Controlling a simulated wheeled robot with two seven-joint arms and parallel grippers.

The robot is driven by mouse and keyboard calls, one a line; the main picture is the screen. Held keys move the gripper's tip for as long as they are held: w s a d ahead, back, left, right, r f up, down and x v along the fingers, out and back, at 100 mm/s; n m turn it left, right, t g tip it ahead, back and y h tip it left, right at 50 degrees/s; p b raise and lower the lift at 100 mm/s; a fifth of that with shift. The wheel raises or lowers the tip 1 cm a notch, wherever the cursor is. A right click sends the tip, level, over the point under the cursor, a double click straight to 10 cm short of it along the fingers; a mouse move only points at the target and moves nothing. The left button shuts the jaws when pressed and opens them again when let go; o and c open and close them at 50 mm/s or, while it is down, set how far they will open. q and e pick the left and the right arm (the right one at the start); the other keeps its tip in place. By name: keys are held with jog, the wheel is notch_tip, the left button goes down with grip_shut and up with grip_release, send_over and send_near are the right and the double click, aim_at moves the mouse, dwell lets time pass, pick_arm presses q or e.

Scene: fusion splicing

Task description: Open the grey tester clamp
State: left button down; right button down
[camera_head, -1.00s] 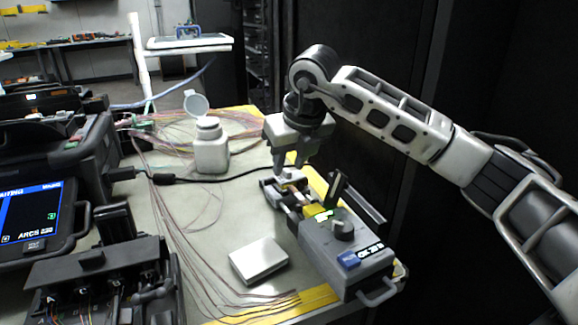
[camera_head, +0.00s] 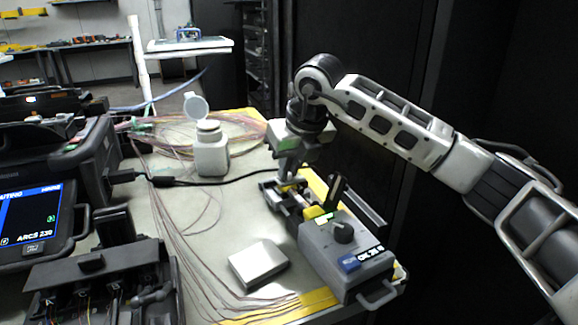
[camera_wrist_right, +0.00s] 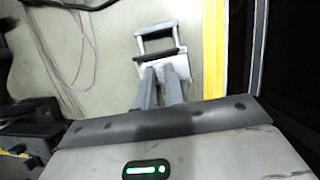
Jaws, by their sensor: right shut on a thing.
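The grey tester (camera_head: 340,252) lies along the right edge of the table in the head view, with a dark knob, a blue label and a carry handle at its near end. Its clamp (camera_head: 270,190) is at the far end, a small frame largely covered by my right gripper. My right gripper (camera_head: 287,182) reaches down onto the clamp, tilted, and is shut on part of it. In the right wrist view the two grey fingers (camera_wrist_right: 161,88) are close together at a pale block below a dark bar, part of the clamp (camera_wrist_right: 155,34). The exact contact is hard to see. My left gripper is not in view.
A white bottle (camera_head: 211,155) with a raised lid stands left of the clamp. A flat silver box (camera_head: 258,262) lies left of the tester. Thin fibres cross the table (camera_head: 215,215). A black device with a screen (camera_head: 32,215) and a dark open case (camera_head: 95,275) fill the left.

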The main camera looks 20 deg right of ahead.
jog(key=y, duration=0.1)
jog(key=d+y, duration=0.1)
jog(key=shift+w+r+m+y, duration=0.1)
jog(key=shift+r+m+y, duration=0.2)
jog(key=shift+r, duration=0.05)
jog(key=shift+d+r+g+y+p, duration=0.25)
jog(key=shift+d+y+p, duration=0.3)
jog(key=shift+y, duration=0.65)
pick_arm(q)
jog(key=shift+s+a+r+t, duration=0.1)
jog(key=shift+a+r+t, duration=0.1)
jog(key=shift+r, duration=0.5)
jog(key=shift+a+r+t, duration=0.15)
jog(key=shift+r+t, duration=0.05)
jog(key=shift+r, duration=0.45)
pick_arm(e)
jog(key=shift+w+d+m+y, duration=0.1)
jog(key=shift+d+m+y, duration=0.15)
jog(key=shift+y, duration=0.25)
jog(key=c, duration=1.5)
grip_release()
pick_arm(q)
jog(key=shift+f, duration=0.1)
pick_arm(e)
jog(key=shift+r, duration=0.1)
